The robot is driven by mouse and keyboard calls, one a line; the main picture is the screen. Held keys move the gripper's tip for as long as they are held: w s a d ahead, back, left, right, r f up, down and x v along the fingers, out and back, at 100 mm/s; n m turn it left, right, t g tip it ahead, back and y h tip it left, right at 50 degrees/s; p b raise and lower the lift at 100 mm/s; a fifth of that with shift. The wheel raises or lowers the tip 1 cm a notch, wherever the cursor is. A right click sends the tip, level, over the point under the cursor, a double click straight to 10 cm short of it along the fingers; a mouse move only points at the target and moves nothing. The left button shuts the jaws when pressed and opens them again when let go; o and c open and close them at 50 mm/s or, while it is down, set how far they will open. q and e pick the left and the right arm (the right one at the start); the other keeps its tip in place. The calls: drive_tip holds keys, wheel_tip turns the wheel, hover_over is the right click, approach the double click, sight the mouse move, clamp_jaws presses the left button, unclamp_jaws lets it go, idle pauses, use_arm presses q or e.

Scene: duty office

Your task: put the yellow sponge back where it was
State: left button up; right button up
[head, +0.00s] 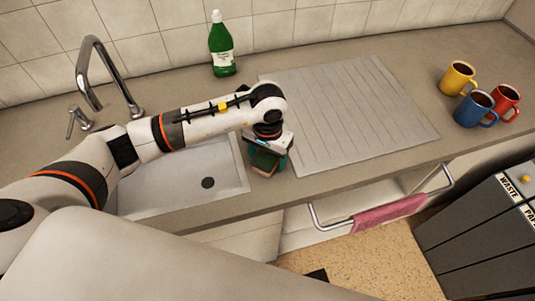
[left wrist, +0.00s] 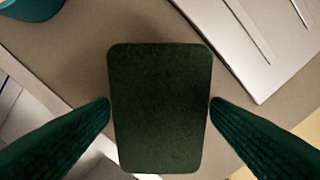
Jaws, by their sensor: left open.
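My left gripper (head: 271,162) is low over the counter strip between the sink and the drainboard. It is open. In the left wrist view a rounded block with a dark green top (left wrist: 160,105) lies between the two fingers, with a finger close to each side. It looks like the sponge with its scouring side up. In the head view only a tan lower edge of the sponge (head: 264,173) shows under the gripper. I cannot tell whether the fingers touch it. My right gripper is not in view.
A green bottle (head: 221,50) stands by the wall. The ribbed drainboard (head: 345,105) is clear. Several mugs (head: 458,78) stand at the right. A pink towel (head: 390,214) hangs on the front rail.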

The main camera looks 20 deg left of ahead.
sight(268, 157)
use_arm(q)
wheel_tip(268, 157, up, 12)
drive_tip(key=b, duration=0.3)
drive_tip(key=shift+f, duration=0.2)
drive_tip(key=shift+f, duration=0.1)
